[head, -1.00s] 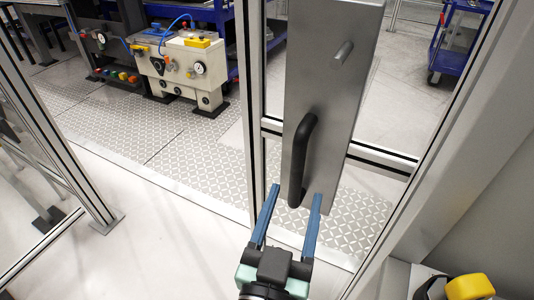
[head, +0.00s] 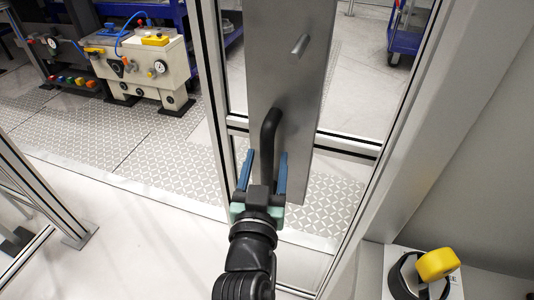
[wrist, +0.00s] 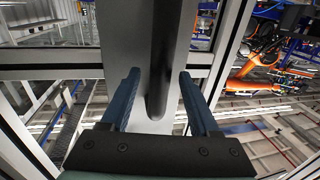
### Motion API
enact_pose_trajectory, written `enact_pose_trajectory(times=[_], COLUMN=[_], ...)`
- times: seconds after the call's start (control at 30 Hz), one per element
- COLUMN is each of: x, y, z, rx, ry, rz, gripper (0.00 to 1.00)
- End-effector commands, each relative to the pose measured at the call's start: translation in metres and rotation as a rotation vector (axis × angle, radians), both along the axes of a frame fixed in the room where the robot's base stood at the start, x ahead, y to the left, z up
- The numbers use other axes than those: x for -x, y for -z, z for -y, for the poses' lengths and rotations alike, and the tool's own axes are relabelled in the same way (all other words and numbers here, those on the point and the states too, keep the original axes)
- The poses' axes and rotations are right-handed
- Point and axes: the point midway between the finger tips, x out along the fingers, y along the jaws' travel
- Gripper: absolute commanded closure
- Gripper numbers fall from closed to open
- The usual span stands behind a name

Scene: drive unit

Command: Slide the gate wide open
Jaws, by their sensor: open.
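The gate (head: 229,60) is an aluminium-framed panel with clear panes and a tall grey metal plate (head: 285,85) on it. A black bar handle (head: 269,130) stands on the plate, with a short metal peg above it. My gripper (head: 265,155) is open, its two blue fingers pointing at the plate. The handle's lower part lies between the fingers in the head view. In the wrist view the handle (wrist: 160,60) runs down between the fingers (wrist: 157,90), with gaps on both sides. Whether the fingertips reach past the handle is hard to tell.
A fixed post (head: 400,140) stands right of the gate. A yellow-topped device (head: 436,264) sits at lower right. Another framed panel (head: 50,200) is at left, with free floor between. A cream machine (head: 145,68) stands beyond on patterned floor.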

Motion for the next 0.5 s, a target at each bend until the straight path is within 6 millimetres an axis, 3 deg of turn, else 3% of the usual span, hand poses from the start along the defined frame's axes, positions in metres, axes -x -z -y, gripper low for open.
enact_pose_trajectory(times=[0.2,0.47,0.5], x=[-0.0131,-0.0137,-0.0137], y=[-0.0002,0.0000,0.0000], z=[0.0022,0.0020,0.0020], rx=[0.000,0.000,0.000], ry=[0.001,0.001,0.001], rz=[0.000,0.000,0.000], gripper=[0.38,0.38,0.45])
